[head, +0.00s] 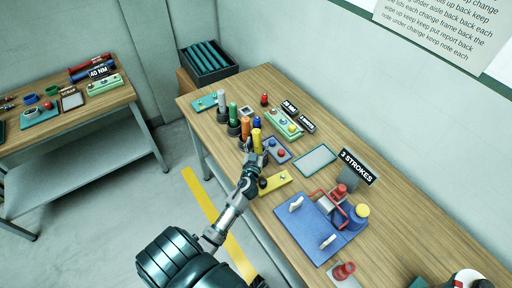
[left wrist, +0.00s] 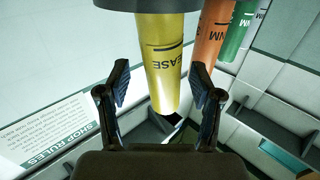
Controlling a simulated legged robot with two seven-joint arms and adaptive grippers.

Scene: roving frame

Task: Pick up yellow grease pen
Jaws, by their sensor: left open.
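The yellow grease pen (head: 257,138) stands upright in a dark holder at the near end of a row on the wooden bench. In the left wrist view the yellow pen (left wrist: 166,60) is large, with "EASE" readable on its side. My left gripper (head: 257,160) is at the pen, partly hiding its lower part. In the left wrist view my left gripper (left wrist: 160,95) is open, one finger on each side of the pen, with a visible gap on both sides. My right gripper is not in view.
An orange pen (head: 246,126) stands close beside the yellow one, with a green pen (head: 233,115) and a pale one (head: 221,101) beyond. A blue button panel (head: 278,155) lies to the right. A yellow plate (head: 276,182) and blue fixture board (head: 310,228) lie nearer.

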